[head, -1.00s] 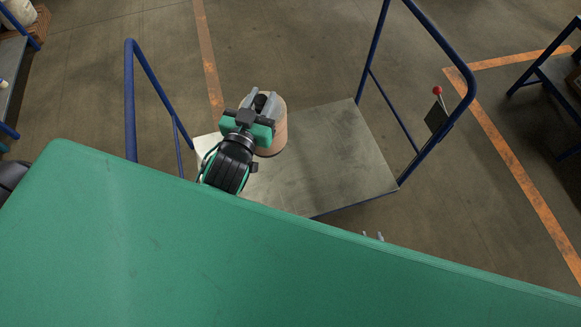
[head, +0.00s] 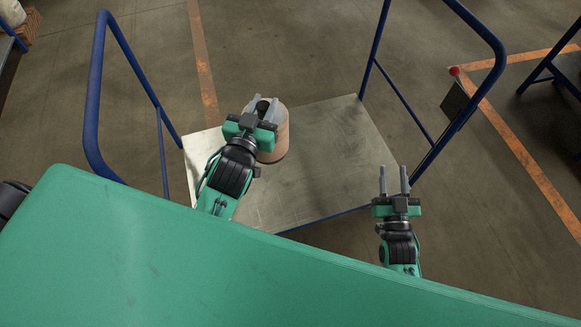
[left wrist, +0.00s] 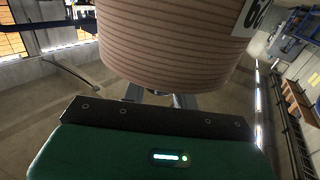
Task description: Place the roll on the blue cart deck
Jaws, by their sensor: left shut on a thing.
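The roll (head: 279,138) is a pinkish-tan ribbed cylinder with a dark hole in its top. My left gripper (head: 263,105) is shut on its wall. In the left wrist view the roll (left wrist: 170,45) fills the upper middle, with part of a printed label at its right. The cart deck (head: 335,165) is a worn grey plate between blue rails. The roll appears over the deck's left back part; whether it touches the deck cannot be told. My right gripper (head: 393,180) is open and empty, in front of the deck's right side.
A blue handrail (head: 93,110) stands at the cart's left end and another (head: 480,30) at its right. The deck's middle and right are bare. Another blue-framed piece (head: 550,70) stands at the far right. Orange lines mark the floor.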

